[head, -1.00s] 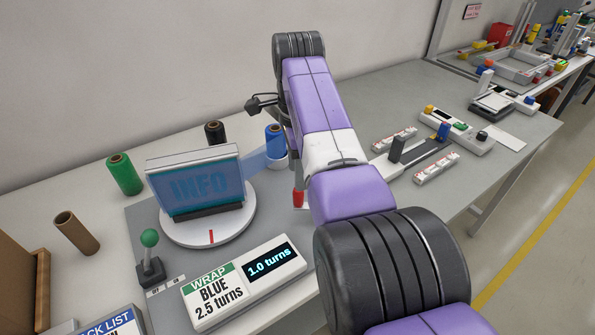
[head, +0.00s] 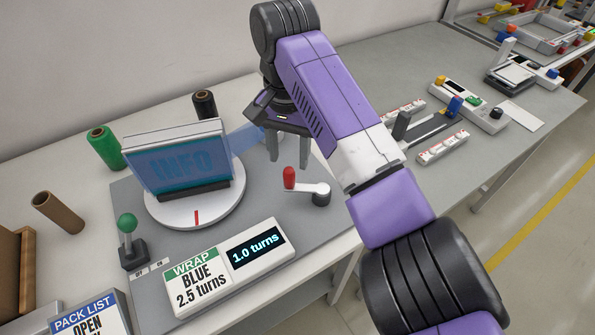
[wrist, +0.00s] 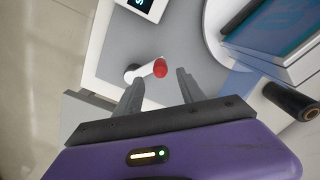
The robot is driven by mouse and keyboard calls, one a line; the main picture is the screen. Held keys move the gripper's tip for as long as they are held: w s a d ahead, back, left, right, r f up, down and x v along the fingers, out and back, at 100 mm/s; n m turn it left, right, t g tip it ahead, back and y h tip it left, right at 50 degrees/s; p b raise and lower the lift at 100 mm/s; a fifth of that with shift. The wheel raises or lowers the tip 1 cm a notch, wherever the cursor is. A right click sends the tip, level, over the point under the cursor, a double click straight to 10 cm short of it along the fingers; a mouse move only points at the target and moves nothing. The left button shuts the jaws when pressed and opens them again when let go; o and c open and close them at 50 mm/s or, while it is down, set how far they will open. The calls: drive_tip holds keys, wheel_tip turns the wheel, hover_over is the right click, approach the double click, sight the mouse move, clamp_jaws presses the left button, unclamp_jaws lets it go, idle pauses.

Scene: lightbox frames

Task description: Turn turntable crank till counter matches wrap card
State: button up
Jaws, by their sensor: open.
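The crank has a red knob (head: 289,177) on a white arm with a dark hub (head: 321,195), on the grey mat right of the turntable. My gripper (head: 288,158) is open and empty, just above and behind the red knob. In the wrist view the red knob (wrist: 160,67) shows just beyond the open fingers (wrist: 158,90). The round white turntable (head: 196,214) carries an upright INFO panel (head: 178,160) with blue film around it. The wrap card (head: 198,285) reads "BLUE 2.5 turns". The counter (head: 254,246) reads "1.0 turns".
A lever with a green ball (head: 127,223) stands at the left. Green (head: 105,148) and black (head: 204,104) film rolls stand behind the turntable. A pack list sign (head: 92,316) is front left. Other devices (head: 466,103) stand at the right.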

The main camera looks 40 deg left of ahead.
sight(290, 169)
wheel_tip(290, 169, down, 8)
drive_tip(key=shift+r+p, duration=0.25)
drive_tip(key=shift+p, duration=0.05)
clamp_jaws()
idle(1.4)
